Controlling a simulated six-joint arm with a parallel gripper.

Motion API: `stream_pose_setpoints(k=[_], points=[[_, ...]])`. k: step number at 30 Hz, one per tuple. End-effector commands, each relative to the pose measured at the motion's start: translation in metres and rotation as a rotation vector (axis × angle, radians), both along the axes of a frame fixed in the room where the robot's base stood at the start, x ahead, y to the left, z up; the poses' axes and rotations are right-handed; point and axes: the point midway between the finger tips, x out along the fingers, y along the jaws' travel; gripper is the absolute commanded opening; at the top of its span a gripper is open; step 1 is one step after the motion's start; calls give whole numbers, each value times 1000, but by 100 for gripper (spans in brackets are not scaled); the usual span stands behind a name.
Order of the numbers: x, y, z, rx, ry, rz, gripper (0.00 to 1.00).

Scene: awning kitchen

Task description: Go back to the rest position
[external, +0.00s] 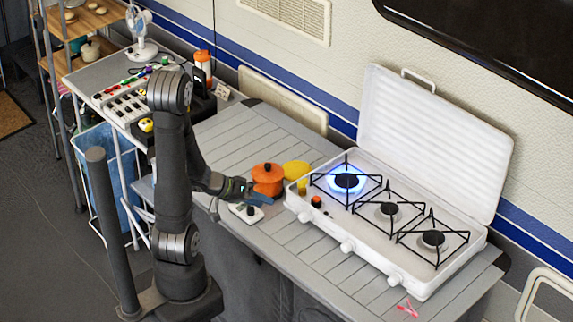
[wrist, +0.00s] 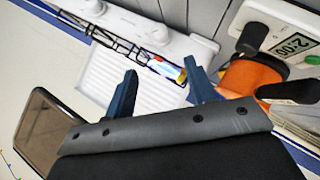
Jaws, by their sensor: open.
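My gripper (external: 262,200) is low over the counter, in front of the orange pot (external: 267,178) and beside a small white device with a dark knob (external: 246,214). In the wrist view my gripper (wrist: 161,76) has its two blue fingers apart, with nothing between them. The orange pot (wrist: 248,78) shows there to the right of the fingers. A timer display reading 2:00 (wrist: 292,46) shows at the upper right. No marker of a rest position shows.
A white stove (external: 385,245) with its lid (external: 435,140) raised stands to the right; its left burner has a blue flame (external: 347,181). A yellow item (external: 296,171) lies by the pot. A fan (external: 140,30) and several small items are at the back left. The front-left counter is mostly clear.

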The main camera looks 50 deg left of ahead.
Motion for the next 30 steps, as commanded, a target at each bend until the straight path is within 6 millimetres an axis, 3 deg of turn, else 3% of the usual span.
stream_pose_setpoints(k=[30], points=[[97, -63, -75, 6, 3, -3, 51]])
